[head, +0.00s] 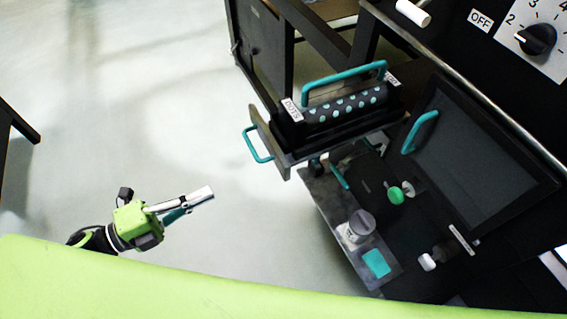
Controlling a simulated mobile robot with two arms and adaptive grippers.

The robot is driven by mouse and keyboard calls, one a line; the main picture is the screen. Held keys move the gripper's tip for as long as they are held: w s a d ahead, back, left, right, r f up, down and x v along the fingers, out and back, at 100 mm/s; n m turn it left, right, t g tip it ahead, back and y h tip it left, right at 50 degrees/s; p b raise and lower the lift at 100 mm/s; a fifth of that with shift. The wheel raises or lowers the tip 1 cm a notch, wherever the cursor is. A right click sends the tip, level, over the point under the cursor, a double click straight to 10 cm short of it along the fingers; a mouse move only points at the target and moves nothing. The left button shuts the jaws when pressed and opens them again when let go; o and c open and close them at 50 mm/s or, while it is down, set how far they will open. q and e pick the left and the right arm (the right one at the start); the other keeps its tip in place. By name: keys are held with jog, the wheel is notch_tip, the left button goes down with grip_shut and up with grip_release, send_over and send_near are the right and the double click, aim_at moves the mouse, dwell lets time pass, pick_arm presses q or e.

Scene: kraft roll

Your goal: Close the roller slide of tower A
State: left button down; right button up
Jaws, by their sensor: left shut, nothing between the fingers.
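The roller slide (264,138) sticks out from the dark machine tower, with a teal handle (256,145) on its front plate. It carries a dark roller (345,105) with teal dots, "DOTS" labels at its ends and a teal carrying handle above it. I cannot read a tower letter. My left gripper (205,194) is shut and empty, over the floor to the lower left of the slide's handle and clearly apart from it. My right gripper is not in view.
Below the slide is an open bay with a green knob (395,195), a grey knob (361,223) and a teal pad (377,263). A dark panel door (480,155) stands at right. A dial (536,39) sits top right.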

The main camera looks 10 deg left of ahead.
pick_arm(q)
notch_tip(320, 180, up, 2)
jog(key=s+d+m+g+h, duration=0.1)
jog(key=d+m, duration=0.1)
jog(key=d, duration=0.1)
jog(key=p, duration=0.4)
send_near(281, 169)
jog(key=x, duration=0.5)
jog(key=shift+w+d+r, duration=0.15)
jog(key=shift+w, duration=0.1)
jog(key=shift+w+d+f+p, duration=0.2)
jog(key=shift+w+d+p, duration=0.25)
jog(key=shift+d, duration=0.2)
jog(key=shift+s, duration=0.1)
